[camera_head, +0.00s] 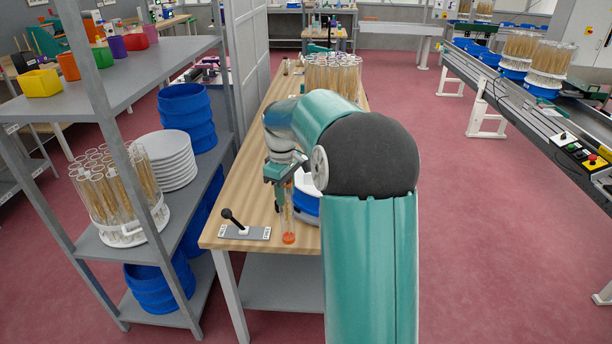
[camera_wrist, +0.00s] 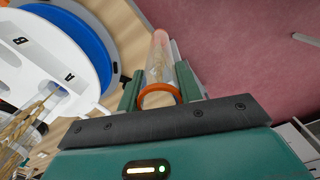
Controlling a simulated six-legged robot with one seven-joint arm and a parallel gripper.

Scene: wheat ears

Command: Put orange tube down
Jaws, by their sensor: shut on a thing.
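My gripper (camera_head: 278,174) is shut on the orange tube (camera_head: 288,220), a clear tube with an orange bottom and wheat stalks inside. The tube is held upright near the front edge of the wooden table (camera_head: 245,192). I cannot tell whether its bottom touches the table. In the wrist view, the tube (camera_wrist: 160,60) with its orange rim sits between the two green fingers of my gripper (camera_wrist: 158,92). My arm hides part of the table behind it.
A blue and white round device (camera_head: 306,192) stands just behind the tube. A black lever on a grey plate (camera_head: 245,232) is to its left. A rack of wheat tubes (camera_head: 333,75) is further back. A grey shelf (camera_head: 100,238) stands left of the table.

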